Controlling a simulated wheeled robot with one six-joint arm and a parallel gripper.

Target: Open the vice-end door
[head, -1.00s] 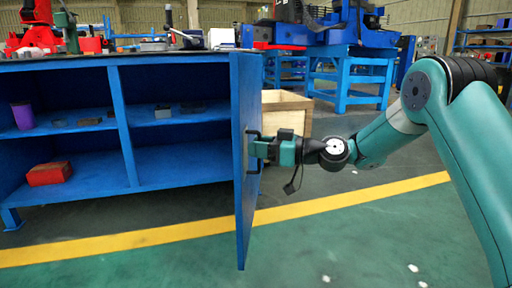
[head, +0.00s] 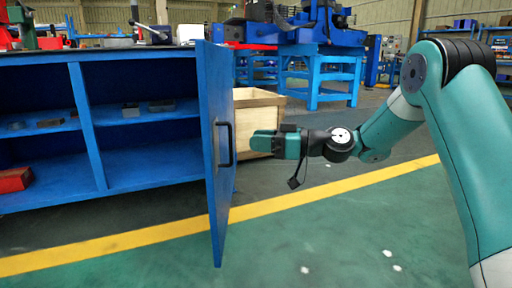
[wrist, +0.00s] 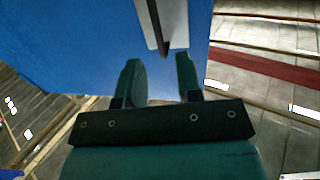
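A blue door (head: 217,190) at the right end of the blue bench (head: 90,130) stands swung out, and the shelves behind it show. Its dark bar handle (head: 231,145) is on the face turned towards my gripper. My gripper (head: 254,143) is just right of the handle, level with it, with a small gap. In the wrist view my gripper (wrist: 160,72) has its two green fingers apart with nothing between them. The handle (wrist: 164,30) lies ahead of the fingers, against the blue door panel (wrist: 85,45).
A wooden crate (head: 262,103) stands on the floor behind my gripper. Blue machine stands (head: 322,75) are farther back. A red box (head: 14,180) and small parts lie on the bench shelves. The green floor (head: 330,235) in front is clear.

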